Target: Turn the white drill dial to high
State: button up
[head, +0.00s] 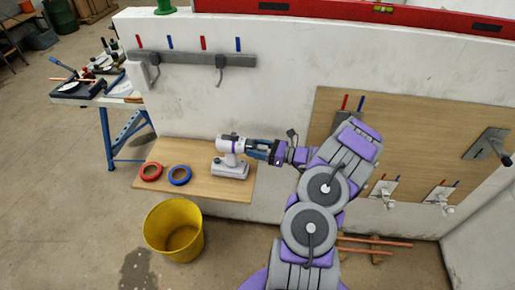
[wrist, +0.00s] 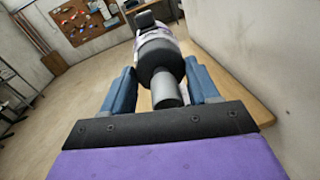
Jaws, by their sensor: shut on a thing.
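The white drill (head: 232,160) stands upright on a wooden shelf (head: 205,152) against the white wall, its wide base on the wood. My gripper (head: 257,151) reaches it from the right, at the drill's front end. In the wrist view the drill (wrist: 157,52) lies ahead, with its dark front part and grey tip between the blue fingers of my gripper (wrist: 161,88). The fingers are shut on the drill's front end. The dial's markings and setting cannot be made out.
A red tape roll (head: 151,172) and a blue tape roll (head: 179,175) lie on the shelf left of the drill. A yellow bucket (head: 174,230) stands on the floor below. A grey rail (head: 190,62) with levers is on the wall above. A wooden board (head: 420,130) with valves is right.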

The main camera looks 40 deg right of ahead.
jog(key=shift+w+a+r, duration=0.1)
jog(key=shift+a+r, duration=0.05)
jog(key=shift+a, duration=0.1)
jog(key=shift+c, duration=0.3)
jog(key=shift+p, duration=0.55)
jog(key=m+p, duration=0.3)
jog(key=m, duration=0.1)
jog(key=m+p, duration=0.4)
jog(key=m, duration=0.1)
jog(key=m+g+p, duration=0.1)
jog(key=m+p, duration=0.2)
jog(key=m, duration=0.2)
jog(key=shift+d+p, duration=0.25)
jog(key=shift+p, duration=0.05)
jog(key=shift+m, duration=0.4)
